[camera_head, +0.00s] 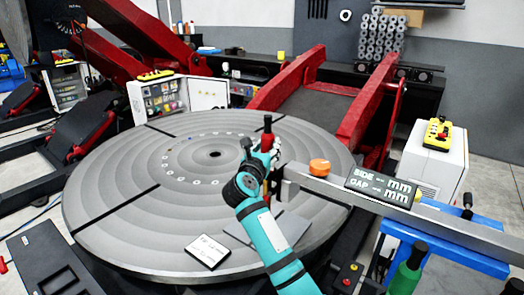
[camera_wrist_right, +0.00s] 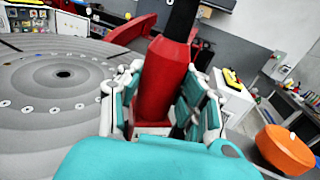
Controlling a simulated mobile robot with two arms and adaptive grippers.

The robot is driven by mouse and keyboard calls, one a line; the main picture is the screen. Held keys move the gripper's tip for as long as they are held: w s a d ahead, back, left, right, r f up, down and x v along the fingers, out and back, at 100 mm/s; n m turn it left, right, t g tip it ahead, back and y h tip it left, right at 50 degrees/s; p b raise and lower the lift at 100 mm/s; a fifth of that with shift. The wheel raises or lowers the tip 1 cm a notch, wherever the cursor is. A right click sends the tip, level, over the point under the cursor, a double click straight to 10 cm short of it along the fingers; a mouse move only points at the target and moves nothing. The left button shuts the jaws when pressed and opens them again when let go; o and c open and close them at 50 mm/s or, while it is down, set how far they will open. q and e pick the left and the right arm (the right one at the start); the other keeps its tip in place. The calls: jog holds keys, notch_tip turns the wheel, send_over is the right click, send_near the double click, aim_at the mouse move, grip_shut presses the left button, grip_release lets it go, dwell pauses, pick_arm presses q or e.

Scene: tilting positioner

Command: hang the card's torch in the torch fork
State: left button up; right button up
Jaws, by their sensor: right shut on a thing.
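My right gripper (camera_head: 262,158) is shut on a red torch (camera_head: 267,134) above the right part of the round table. In the right wrist view the torch (camera_wrist_right: 163,82) stands nearly upright between the teal finger pads, its black end pointing up. The fingers hide part of it. A white card (camera_head: 207,250) with handwriting lies on the near part of the table; its small text is hard to read. A green-handled torch (camera_head: 407,272) is at the lower right, apart from the gripper. I cannot make out the torch fork with certainty. My left gripper is not in view.
The round grooved table (camera_head: 110,210) is mostly clear. A grey beam (camera_head: 455,227) reaches in from the right, carrying an orange knob (camera_head: 320,167) and a dark sign (camera_head: 383,187). Red arms (camera_head: 370,110) stand behind. A white cabinet (camera_head: 430,165) is at right.

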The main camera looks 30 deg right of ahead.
jog(key=shift+w+d+r, duration=0.15)
jog(key=shift+w+d, duration=0.05)
jog(key=shift+d, duration=0.25)
jog(key=shift+w+d+r, duration=0.15)
jog(key=shift+d, duration=0.25)
jog(key=shift+d+f+b, duration=0.15)
jog(key=shift+f+b, duration=0.4)
jog(key=shift+f, duration=0.1)
jog(key=shift+f+b, duration=0.95)
jog(key=shift+f, duration=0.35)
jog(key=shift+s+f, duration=0.1)
jog(key=shift+f, duration=0.1)
jog(key=o, duration=1.1)
jog(key=shift+o, duration=0.7)
jog(key=shift+a+f, duration=0.15)
jog(key=shift+a, duration=0.05)
